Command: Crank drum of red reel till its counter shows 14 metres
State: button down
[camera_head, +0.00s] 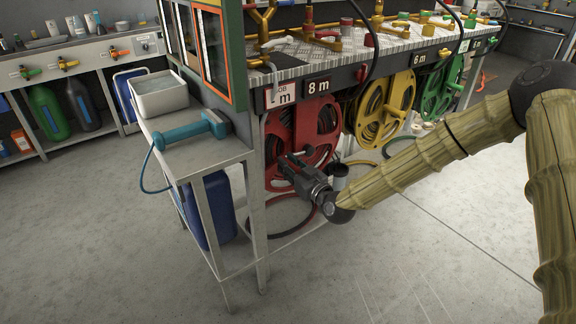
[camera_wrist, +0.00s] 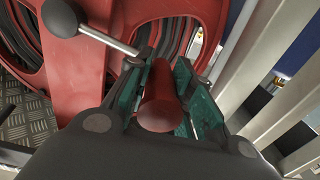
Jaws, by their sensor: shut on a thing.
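The red reel (camera_head: 300,125) hangs under the bench, with dark hose wound in its drum; its red side also fills the upper left of the wrist view (camera_wrist: 75,70). A dark plate (camera_head: 318,86) above it reads 8 m. My gripper (camera_head: 287,164) is at the reel's front. In the wrist view its green-padded fingers (camera_wrist: 162,75) are shut around a red cylindrical handle (camera_wrist: 160,100). A metal lever with a dark round end (camera_wrist: 105,40) crosses the reel beside the fingers.
A white tag marked JOB (camera_head: 281,94) hangs left of the plate, its number unclear. A yellow reel (camera_head: 386,110) and a green reel (camera_head: 440,90) are to the right. A side stand (camera_head: 200,160) with a teal tool (camera_head: 190,130) is close on the left.

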jog(key=shift+s+a+f+n, duration=0.15)
jog(key=shift+a+f+n, duration=0.05)
jog(key=shift+f+n, duration=0.75)
jog(key=w+d+f+n, duration=0.2)
jog(key=d+f+n, duration=0.1)
jog(key=f+n, duration=0.6)
jog(key=shift+w+d+f+n+b, duration=0.25)
jog(key=shift+d+n+b, duration=0.1)
jog(key=shift+n, duration=0.1)
jog(key=c, duration=1.2)
grip_release()
jog(key=v, duration=1.2)
